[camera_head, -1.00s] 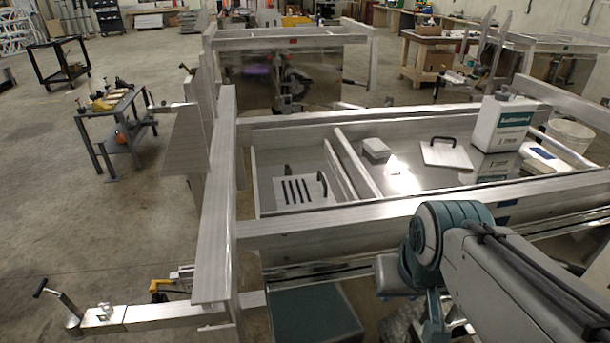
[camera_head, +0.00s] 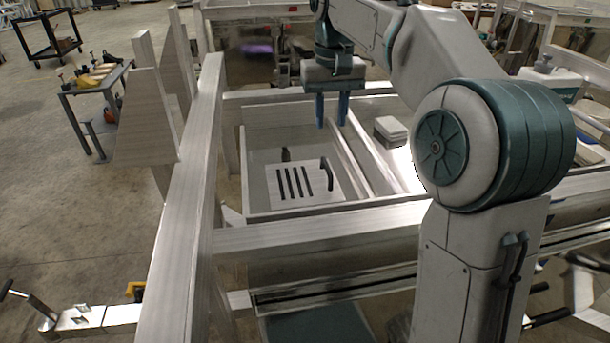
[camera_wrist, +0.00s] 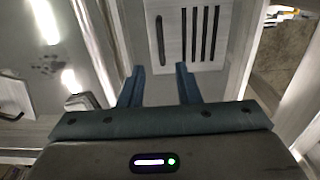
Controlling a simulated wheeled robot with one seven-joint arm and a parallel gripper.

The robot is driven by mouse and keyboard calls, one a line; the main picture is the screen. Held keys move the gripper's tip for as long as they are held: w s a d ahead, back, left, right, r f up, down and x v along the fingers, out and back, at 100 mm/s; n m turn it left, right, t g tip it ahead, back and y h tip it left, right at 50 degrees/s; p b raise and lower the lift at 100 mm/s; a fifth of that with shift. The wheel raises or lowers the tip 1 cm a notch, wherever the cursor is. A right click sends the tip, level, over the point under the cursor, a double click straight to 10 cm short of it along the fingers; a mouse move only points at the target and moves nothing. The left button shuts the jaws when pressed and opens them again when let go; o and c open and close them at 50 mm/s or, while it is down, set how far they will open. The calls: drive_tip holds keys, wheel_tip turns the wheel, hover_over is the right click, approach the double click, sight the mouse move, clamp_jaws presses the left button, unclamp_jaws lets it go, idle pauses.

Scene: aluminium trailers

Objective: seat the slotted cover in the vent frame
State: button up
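The slotted cover (camera_head: 270,190) is a pale square plate with several dark slots and a black upright handle on its right. It lies in the left bay of the trailer. In the wrist view the cover (camera_wrist: 172,62) shows ahead of my fingers, its handle at the left and slots at the right. My gripper (camera_head: 332,112) hangs above and behind the cover, fingers down, apart and empty; it also shows in the wrist view (camera_wrist: 160,88). I cannot make out a vent frame separate from the bay around the cover.
A small dark upright piece (camera_head: 286,155) stands by the cover's far edge. Metal rails bound the bay, with a long rail (camera_head: 330,228) in front. A pale box (camera_head: 390,130) sits right of the divider. A white jug (camera_head: 550,82) is partly behind my arm.

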sight(327, 165)
drive_tip(key=f, duration=0.8)
drive_tip(key=shift+w+a+f+b, duration=0.15)
drive_tip(key=shift+w+f+b, duration=0.05)
drive_tip(key=shift+w+b, duration=0.2)
drive_tip(key=shift+w+f, duration=0.15)
drive_tip(key=shift+f, duration=2.55)
clamp_jaws()
